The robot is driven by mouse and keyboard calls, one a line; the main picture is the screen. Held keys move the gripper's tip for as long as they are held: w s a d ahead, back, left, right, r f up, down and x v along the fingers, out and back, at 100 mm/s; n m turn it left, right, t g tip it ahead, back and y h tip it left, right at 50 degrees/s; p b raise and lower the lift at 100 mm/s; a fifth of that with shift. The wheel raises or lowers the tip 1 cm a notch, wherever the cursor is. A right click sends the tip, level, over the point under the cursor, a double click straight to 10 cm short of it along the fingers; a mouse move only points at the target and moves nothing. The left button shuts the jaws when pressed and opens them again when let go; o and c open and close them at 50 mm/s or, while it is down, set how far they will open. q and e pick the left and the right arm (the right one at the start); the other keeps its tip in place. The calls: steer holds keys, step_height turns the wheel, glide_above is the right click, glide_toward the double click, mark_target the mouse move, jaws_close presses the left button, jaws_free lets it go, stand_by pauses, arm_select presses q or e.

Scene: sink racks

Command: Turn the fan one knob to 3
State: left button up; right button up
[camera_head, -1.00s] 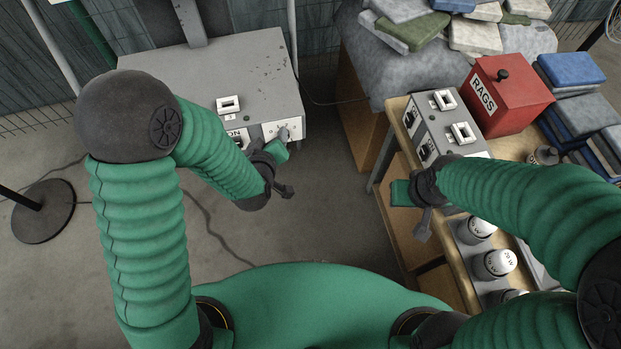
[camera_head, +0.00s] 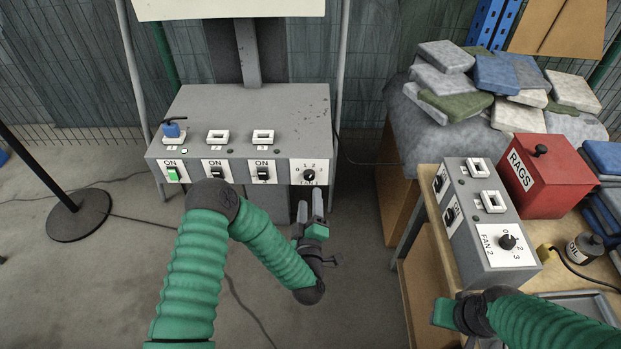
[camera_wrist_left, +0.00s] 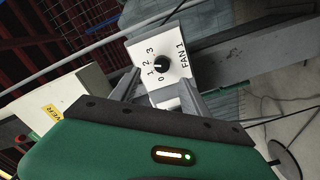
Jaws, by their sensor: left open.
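The fan 1 knob (camera_head: 309,175) is a black dial on a white panel at the right end of the front of the left grey box. In the left wrist view the knob (camera_wrist_left: 162,64) shows with marks 0 to 3 and the label FAN 1; I cannot tell its exact setting. My left gripper (camera_head: 310,205) is open and empty, just below the panel in the head view. In the left wrist view its fingertips (camera_wrist_left: 157,90) lie either side of the line to the knob, apart from it. My right gripper (camera_head: 448,313) is at the lower right; its fingers are unclear.
The grey box (camera_head: 250,110) has several switches. A fan 2 box (camera_head: 480,190) with a black knob (camera_head: 507,241) stands on the right bench. A red rags bin (camera_head: 555,185) and stacked cloths (camera_head: 500,90) are behind. The floor between boxes is clear.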

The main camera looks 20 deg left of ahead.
mark_target(309, 179)
arm_select(q)
steer(key=x, duration=0.7)
steer(key=shift+w+a+f+b, duration=0.15)
steer(key=shift+a+f+b, duration=0.1)
steer(key=shift+f+b, duration=0.1)
steer(key=shift+w+a, duration=0.2)
steer(key=shift+w, duration=0.15)
steer(key=shift+d, duration=0.1)
steer(key=shift+d+r, duration=0.1)
steer(key=shift+c, duration=1.1)
jaws_close()
